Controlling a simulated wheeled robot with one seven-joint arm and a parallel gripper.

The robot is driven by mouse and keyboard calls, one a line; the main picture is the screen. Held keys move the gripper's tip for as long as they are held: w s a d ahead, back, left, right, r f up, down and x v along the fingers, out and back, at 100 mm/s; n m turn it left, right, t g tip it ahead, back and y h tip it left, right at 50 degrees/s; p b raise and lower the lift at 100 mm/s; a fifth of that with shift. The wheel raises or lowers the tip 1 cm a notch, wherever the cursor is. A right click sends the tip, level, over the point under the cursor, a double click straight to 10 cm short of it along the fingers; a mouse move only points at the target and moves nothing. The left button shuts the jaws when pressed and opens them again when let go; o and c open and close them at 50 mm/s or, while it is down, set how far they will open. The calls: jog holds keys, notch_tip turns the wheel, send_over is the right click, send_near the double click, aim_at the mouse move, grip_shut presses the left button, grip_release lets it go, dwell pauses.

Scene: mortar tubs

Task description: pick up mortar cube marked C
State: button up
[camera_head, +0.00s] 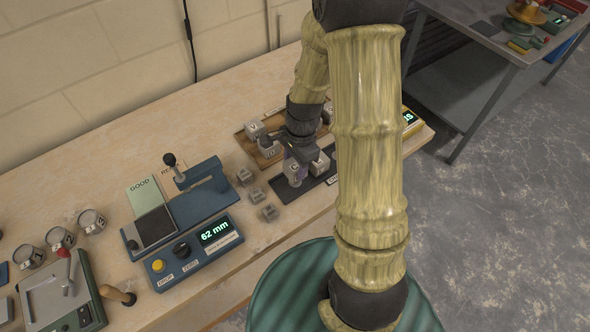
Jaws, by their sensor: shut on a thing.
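My gripper (301,163) reaches down over a dark tray (289,193) at the back right of the bench. It is shut on a pale grey mortar cube (292,169), which the fingers partly cover. I cannot read a mark on this cube. Another pale cube (320,164) sits on the dark tray just right of the gripper. A pale cube (255,130) with a dark letter sits in a wooden tray (241,141) behind. Another cube (270,149) there is partly hidden by my gripper. I cannot tell which cube bears C.
Several small grey metal blocks (257,195) lie left of the dark tray. A blue tester (198,255) reading 62 mm and a blue press (199,203) stand further left. Several metal cups (91,221) sit at the far left. My arm hides the bench's right part.

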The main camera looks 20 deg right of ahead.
aim_at(293, 165)
notch_tip(293, 165, up, 6)
jog(key=shift+r, duration=0.15)
jog(key=shift+a, duration=0.15)
dwell(0.6)
